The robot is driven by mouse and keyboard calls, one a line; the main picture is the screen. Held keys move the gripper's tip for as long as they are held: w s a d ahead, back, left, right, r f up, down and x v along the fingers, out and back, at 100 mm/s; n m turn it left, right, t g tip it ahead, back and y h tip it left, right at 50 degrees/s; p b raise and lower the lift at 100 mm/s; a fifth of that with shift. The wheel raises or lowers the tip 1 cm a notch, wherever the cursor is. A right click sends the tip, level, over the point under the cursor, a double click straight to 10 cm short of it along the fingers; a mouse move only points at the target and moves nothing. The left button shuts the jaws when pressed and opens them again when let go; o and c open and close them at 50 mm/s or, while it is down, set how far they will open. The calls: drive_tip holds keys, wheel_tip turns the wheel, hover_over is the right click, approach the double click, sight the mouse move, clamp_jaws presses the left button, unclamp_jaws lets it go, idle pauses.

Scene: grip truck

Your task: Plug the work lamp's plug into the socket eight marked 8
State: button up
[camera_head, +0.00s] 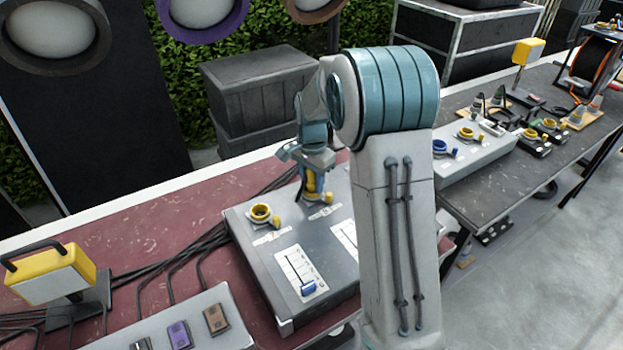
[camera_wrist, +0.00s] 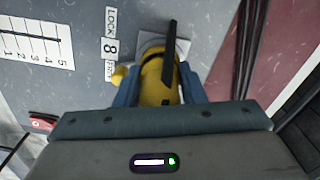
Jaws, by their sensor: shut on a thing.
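My gripper (camera_head: 312,176) is over the far part of the grey socket box (camera_head: 268,262). In the wrist view its blue fingers (camera_wrist: 158,92) are shut on a yellow plug (camera_wrist: 157,80) with a black strip across it. The plug is at socket eight, whose pale base plate (camera_wrist: 150,42) and small yellow tab (camera_wrist: 123,74) show beside it. A label (camera_wrist: 109,46) reads LOCK, 8 and a partly hidden word. The plug covers the socket's mouth, so I cannot tell how deep it sits. A yellow work lamp (camera_head: 52,272) stands at the left.
Another yellow-ringed socket (camera_head: 262,213) is to the left on the box. A slider panel (camera_head: 300,272) is nearer. Black cables (camera_head: 190,252) cross the red table. A grey switch panel (camera_head: 190,325) is front left. A second table (camera_head: 485,190) with more sockets is at right.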

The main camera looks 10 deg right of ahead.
drive_tip(key=shift+f, duration=0.25)
drive_tip(key=o, duration=1.1)
drive_tip(key=shift+f, duration=0.1)
drive_tip(key=shift+o, duration=0.2)
drive_tip(key=shift+s+d+f, duration=0.1)
drive_tip(key=shift+s+f, duration=0.05)
